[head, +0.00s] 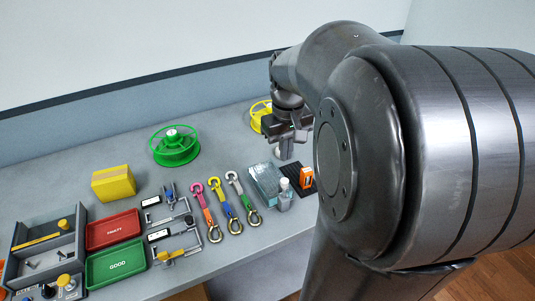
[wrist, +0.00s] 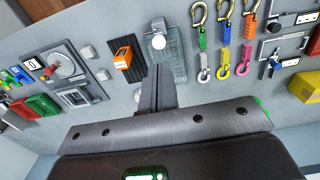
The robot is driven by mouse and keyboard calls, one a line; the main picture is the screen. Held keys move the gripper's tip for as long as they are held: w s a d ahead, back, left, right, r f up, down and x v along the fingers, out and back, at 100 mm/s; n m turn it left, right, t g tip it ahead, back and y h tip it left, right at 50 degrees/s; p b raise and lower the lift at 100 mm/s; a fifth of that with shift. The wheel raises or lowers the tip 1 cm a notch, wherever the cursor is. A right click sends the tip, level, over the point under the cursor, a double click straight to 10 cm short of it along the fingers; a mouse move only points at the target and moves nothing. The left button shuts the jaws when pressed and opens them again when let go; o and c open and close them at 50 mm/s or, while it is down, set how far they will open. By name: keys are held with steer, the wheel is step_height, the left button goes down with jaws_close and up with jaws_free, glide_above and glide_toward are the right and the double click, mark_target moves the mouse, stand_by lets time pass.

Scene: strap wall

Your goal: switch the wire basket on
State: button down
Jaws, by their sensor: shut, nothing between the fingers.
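The wire basket (head: 262,180) looks like a pale, see-through grey-blue mesh tray lying on the bench. It also shows in the wrist view (wrist: 178,66), just beyond my fingertips. My gripper (head: 288,146) is above the bench behind the basket, partly hidden by my arm. In the wrist view my gripper (wrist: 158,72) has its fingers together and empty, in front of the basket's lower part. I cannot make out a switch on the basket.
An orange box (wrist: 123,53) lies on a black mat beside the basket. Hooked straps (head: 220,205) lie on its other side. A grey panel with a dial (wrist: 66,66) shows in the wrist view. Green (head: 175,146) and yellow (head: 258,110) reels stand behind.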

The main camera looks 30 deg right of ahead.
mark_target(284, 181)
step_height(284, 181, down, 8)
steer(key=shift+f, duration=0.1)
stand_by(0.4)
step_height(284, 181, down, 4)
steer(key=shift+r, duration=0.15)
steer(key=shift+f, duration=0.35)
steer(key=shift+s, duration=0.1)
steer(key=shift+r, duration=0.1)
step_height(284, 181, up, 14)
steer(key=shift+r, duration=0.15)
steer(key=shift+a, duration=0.1)
stand_by(0.4)
